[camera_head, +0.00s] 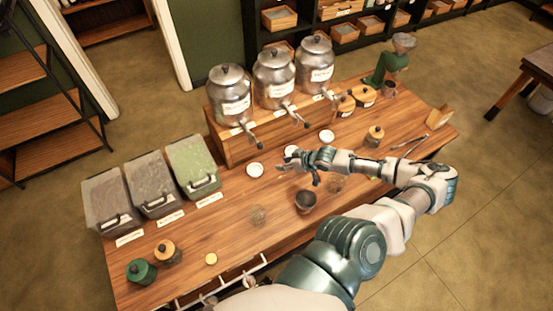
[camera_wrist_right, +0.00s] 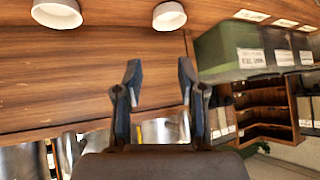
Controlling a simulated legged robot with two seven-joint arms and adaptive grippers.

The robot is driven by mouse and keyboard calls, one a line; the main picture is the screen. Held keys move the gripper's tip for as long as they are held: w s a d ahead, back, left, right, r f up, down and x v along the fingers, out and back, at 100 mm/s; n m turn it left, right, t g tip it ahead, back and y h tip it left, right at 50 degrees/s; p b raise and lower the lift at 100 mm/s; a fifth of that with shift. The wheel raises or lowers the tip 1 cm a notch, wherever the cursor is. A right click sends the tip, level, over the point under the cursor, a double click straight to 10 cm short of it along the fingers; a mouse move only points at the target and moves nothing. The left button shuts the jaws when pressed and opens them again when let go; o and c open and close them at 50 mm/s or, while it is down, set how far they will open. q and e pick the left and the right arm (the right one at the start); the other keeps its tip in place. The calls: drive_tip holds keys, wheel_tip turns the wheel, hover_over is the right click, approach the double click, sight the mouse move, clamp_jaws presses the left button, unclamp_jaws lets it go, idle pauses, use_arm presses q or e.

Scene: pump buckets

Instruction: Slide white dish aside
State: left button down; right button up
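Three small white dishes stand in a row on the wooden table in front of the metal canisters. In the head view the left dish (camera_head: 255,170) lies just left of my right gripper's fingers, the middle dish (camera_head: 291,152) is partly hidden behind the gripper, and the right dish (camera_head: 326,136) is farther back. My right gripper (camera_head: 284,167) reaches in from the right. In the right wrist view the gripper (camera_wrist_right: 160,65) is open and empty, and two white dishes, one (camera_wrist_right: 57,12) at left and one (camera_wrist_right: 169,15) at centre, show at the top edge. My left gripper is not in view.
Metal canisters with taps (camera_head: 273,80) stand on a wooden riser (camera_head: 235,148) behind the dishes. Lidded bins (camera_head: 193,166) are at left. A dark cup (camera_head: 305,201) and a clear glass (camera_head: 258,215) stand nearer. The tabletop (camera_head: 215,228) left of the glass is clear.

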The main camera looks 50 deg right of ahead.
drive_tip(key=d, duration=0.1)
drive_tip(key=b, duration=0.5)
approach(256, 167)
drive_tip(key=x, duration=0.1)
drive_tip(key=b+x, duration=0.1)
drive_tip(key=x, duration=0.1)
drive_tip(key=b+x, duration=0.1)
drive_tip(key=x, duration=0.1)
drive_tip(key=shift+w+d+f, duration=0.15)
drive_tip(key=shift+d+f, duration=0.1)
drive_tip(key=shift+d, duration=0.15)
drive_tip(key=shift+w+a+f, duration=0.25)
drive_tip(key=shift+w+a, duration=0.1)
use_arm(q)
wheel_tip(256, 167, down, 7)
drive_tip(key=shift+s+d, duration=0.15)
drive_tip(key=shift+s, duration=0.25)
use_arm(e)
drive_tip(key=shift+a, duration=0.15)
drive_tip(key=shift+d+f, duration=0.15)
drive_tip(key=shift+d, duration=0.2)
clamp_jaws()
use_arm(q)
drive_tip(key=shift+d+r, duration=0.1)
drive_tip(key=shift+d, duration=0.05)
